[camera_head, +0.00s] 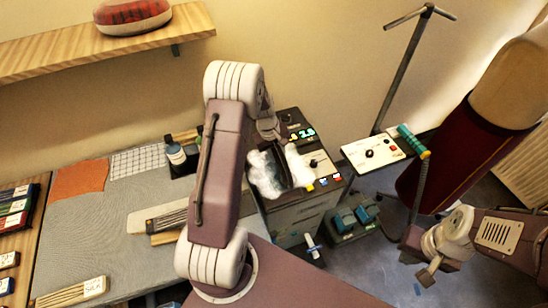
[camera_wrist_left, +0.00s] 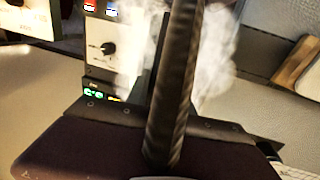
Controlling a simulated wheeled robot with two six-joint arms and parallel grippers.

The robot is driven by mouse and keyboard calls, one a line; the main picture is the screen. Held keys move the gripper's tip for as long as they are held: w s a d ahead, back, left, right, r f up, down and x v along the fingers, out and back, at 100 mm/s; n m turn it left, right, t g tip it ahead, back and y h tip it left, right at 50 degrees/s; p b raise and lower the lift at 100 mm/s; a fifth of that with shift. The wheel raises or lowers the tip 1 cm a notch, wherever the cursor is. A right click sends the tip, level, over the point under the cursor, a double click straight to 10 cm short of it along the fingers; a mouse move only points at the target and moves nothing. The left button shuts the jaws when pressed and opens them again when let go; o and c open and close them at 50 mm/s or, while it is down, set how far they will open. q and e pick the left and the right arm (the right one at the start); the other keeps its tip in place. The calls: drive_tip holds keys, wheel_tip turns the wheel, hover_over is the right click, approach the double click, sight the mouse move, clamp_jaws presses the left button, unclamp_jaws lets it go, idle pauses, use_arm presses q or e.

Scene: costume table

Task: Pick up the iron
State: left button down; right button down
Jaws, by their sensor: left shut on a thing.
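The iron (camera_head: 279,170) shows as a dark shape among white steam in the head view, over the dark control cabinet's front left corner. My left gripper (camera_head: 276,148) reaches down to it from behind my left arm and is shut on it; the arm hides much of the contact. In the left wrist view a dark ribbed bar, which looks like the iron's handle (camera_wrist_left: 176,85), rises through the middle with steam around it. My right gripper (camera_head: 430,271) hangs at the lower right, away from the iron; its finger gap is not clear.
The dark cabinet (camera_head: 298,212) with lit readouts stands beside the grey worktable (camera_head: 85,220). Dark bottles (camera_head: 177,158) and a white-topped board (camera_head: 160,212) are on the table. A white control panel (camera_head: 372,152) and a metal stand (camera_head: 405,70) are further right.

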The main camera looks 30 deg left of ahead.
use_arm(q)
drive_tip(key=d+r+b, duration=0.2)
drive_tip(key=d+r, duration=0.4)
drive_tip(key=d, duration=0.4)
drive_tip(key=shift+w+d+r, duration=0.2)
drive_tip(key=shift+w, duration=0.2)
